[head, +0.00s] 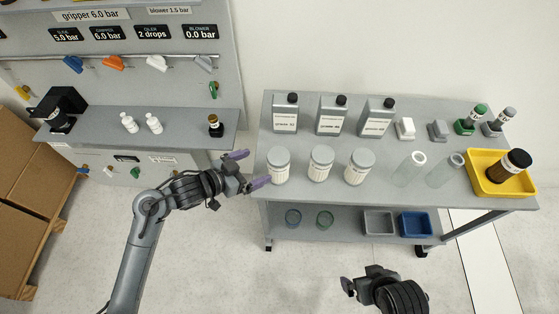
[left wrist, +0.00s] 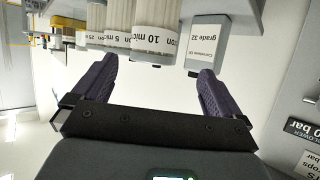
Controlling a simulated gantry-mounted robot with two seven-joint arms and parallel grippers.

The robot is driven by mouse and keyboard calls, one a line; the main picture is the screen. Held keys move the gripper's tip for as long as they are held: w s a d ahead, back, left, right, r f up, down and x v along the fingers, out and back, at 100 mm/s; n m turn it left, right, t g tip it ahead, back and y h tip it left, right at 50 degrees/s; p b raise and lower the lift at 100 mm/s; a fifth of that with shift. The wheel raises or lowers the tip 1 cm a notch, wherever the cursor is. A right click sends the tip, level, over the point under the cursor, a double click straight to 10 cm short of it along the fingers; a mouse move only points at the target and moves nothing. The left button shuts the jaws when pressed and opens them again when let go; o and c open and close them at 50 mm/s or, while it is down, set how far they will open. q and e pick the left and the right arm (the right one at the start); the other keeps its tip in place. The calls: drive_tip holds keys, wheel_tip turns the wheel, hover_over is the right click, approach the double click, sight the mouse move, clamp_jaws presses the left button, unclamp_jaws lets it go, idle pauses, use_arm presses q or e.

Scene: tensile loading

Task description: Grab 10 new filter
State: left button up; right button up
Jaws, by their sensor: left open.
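My left gripper (head: 252,168) is open and empty at the left end of the grey cart, just left of the leftmost white filter (head: 279,166). In the left wrist view, which shows the scene upside down, that filter (left wrist: 154,40) reads "10 micr" and appears between the open fingers (left wrist: 156,75). The fingers are not closed around it. Two more white filters, a middle one (head: 321,164) and a right one (head: 359,167), stand beside it; the wrist view shows a "5 micr" label (left wrist: 115,42). My right gripper (head: 362,284) is low at the bottom, its opening unclear.
Grey bottles (head: 285,115) stand behind the filters. Clear cylinders (head: 410,170) and a yellow tray (head: 475,181) with a dark-capped jar are to the right. A wall panel shelf (head: 180,128) with small bottles is left. Cardboard boxes (head: 30,170) stand far left.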

sight(283, 155)
use_arm(q)
drive_tip(key=shift+w+d+r+g+h, duration=0.2)
drive_tip(key=shift+d+r+g+h, duration=0.1)
drive_tip(key=shift+r, duration=0.1)
drive_tip(key=x, duration=0.4)
drive_tip(key=shift+d+b, duration=0.2)
drive_tip(key=shift+b, duration=0.15)
drive_tip(key=shift+r+b+x, duration=0.15)
drive_tip(key=shift+b+x, duration=0.1)
drive_tip(key=shift+x, duration=1.3)
drive_tip(key=shift+r+b+x, duration=0.1)
drive_tip(key=shift+b+x, duration=0.15)
drive_tip(key=shift+x, duration=1.3)
drive_tip(key=shift+s+d, duration=0.1)
drive_tip(key=shift+c, duration=0.3)
drive_tip(key=c, duration=1.5)
drive_tip(key=shift+r, duration=0.1)
